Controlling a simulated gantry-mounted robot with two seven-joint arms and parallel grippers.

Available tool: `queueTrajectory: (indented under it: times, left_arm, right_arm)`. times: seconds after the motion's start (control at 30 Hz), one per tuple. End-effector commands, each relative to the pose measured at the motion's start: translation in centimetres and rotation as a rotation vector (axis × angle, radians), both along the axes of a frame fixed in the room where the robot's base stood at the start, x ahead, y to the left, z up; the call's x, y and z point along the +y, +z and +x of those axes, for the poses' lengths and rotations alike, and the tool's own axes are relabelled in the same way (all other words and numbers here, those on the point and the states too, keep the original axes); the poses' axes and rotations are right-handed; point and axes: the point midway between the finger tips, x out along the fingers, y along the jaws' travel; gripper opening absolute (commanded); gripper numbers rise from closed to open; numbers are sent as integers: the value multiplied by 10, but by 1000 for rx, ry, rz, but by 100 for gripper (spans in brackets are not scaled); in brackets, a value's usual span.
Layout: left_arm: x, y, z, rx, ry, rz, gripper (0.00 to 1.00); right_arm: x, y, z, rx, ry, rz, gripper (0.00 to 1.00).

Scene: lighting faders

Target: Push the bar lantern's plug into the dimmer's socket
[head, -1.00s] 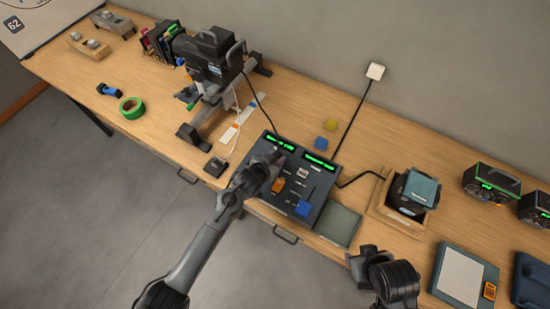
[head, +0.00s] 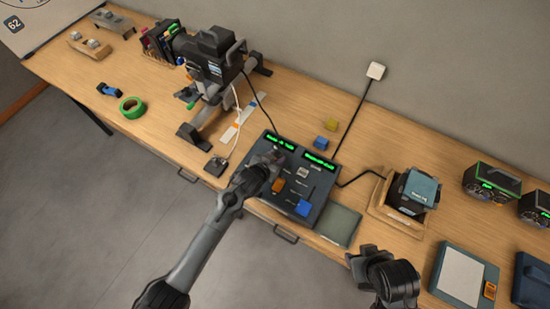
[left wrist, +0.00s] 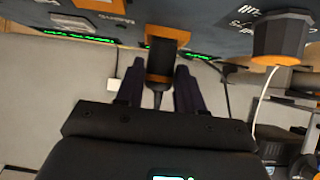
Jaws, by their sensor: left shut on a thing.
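My left gripper (head: 274,158) is over the upper left part of the dark dimmer console (head: 322,192). In the left wrist view, its two fingers (left wrist: 160,88) are shut on a black plug (left wrist: 162,58) with an orange band and a thin dark stem towards my palm. The plug's far end meets an orange-edged part (left wrist: 166,33) on the console face. I cannot tell how far in it sits. The bar lantern (head: 212,55) stands on its dark stand at the back left. My right arm shows at the bottom right; I cannot make out its fingertips.
An orange fader cap (head: 278,186) and a blue one (head: 303,208) are near my left gripper. A grey, orange-faced knob-like part (left wrist: 280,38) sticks out beside it. A white cord (head: 236,125) runs left of the console. A wooden cradle (head: 377,205) stands to the right.

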Motion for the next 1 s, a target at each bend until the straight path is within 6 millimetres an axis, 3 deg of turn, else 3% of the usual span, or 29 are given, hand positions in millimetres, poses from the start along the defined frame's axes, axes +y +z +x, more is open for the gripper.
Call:
queueTrajectory:
  times: [0.2, 0.23, 0.4, 0.77, 1.0]
  left_arm:
    - [3, -8, -3, 14, 4, 8, 6]
    - [3, -8, -3, 15, 4, 8, 41]
    - [2, -6, -2, 11, 2, 7, 67]
    - [2, -3, -3, 7, 1, 4, 67]
    - [10, 8, -17, 8, 2, 3, 67]
  right_arm:
    - [1, -1, 0, 0, -1, 2, 43]
    - [1, -1, 0, 0, -1, 2, 43]
    - [0, -1, 0, 0, -1, 2, 43]
    - [-1, 0, 0, 0, 3, -4, 43]
    - [-2, 2, 0, 0, 5, -8, 43]
